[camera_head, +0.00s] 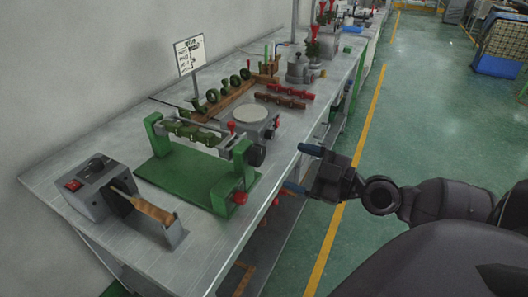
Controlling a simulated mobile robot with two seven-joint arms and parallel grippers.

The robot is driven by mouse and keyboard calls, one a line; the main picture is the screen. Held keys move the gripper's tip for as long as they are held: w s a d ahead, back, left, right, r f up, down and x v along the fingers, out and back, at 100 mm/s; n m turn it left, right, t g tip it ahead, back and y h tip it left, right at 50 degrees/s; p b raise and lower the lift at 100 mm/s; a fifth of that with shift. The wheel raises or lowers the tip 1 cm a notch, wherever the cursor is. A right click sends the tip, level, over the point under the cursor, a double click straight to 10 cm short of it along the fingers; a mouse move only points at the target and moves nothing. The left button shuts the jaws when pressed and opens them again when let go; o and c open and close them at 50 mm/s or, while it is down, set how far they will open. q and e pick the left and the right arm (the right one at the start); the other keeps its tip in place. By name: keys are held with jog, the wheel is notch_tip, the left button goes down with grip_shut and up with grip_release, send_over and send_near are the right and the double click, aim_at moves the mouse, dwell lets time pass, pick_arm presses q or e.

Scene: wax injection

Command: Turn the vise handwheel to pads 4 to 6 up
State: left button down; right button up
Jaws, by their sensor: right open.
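The green vise (172,172) stands near the front of the metal bench, with a bar of olive-green pads (194,133) held between its two uprights. The pad numbers are too small to read. The dark round handwheel (256,155) is on the vise's right end, facing the bench edge. My right gripper (302,169) is open, with its blue-tipped fingers apart and pointing left toward the handwheel. A gap shows between the fingers and the wheel, and nothing is between them. My left gripper is not in view.
On the bench (80,155) a grey box with a wooden-handled tool (153,209) stands front left. A round-topped scale (250,114), brown bars (280,101), a rack of dark rings (224,95) and a sign (190,53) stand behind the vise.

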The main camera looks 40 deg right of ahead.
aim_at(261, 156)
jog(key=w+p, duration=0.1)
jog(key=w+a+p, duration=0.1)
jog(key=w+r+p, duration=0.1)
jog(key=shift+a, duration=0.3)
jog(key=p+x, duration=0.2)
jog(key=x, duration=0.1)
jog(key=p+x, duration=0.1)
jog(key=x, duration=0.1)
jog(key=shift+f, duration=0.3)
jog(key=shift+w+a, duration=0.15)
jog(key=shift+w, duration=0.1)
jog(key=shift+w+a+f, duration=0.15)
jog(key=shift+w, duration=0.1)
jog(key=shift+c, duration=0.3)
jog(key=c, duration=0.9)
jog(key=shift+o, duration=0.2)
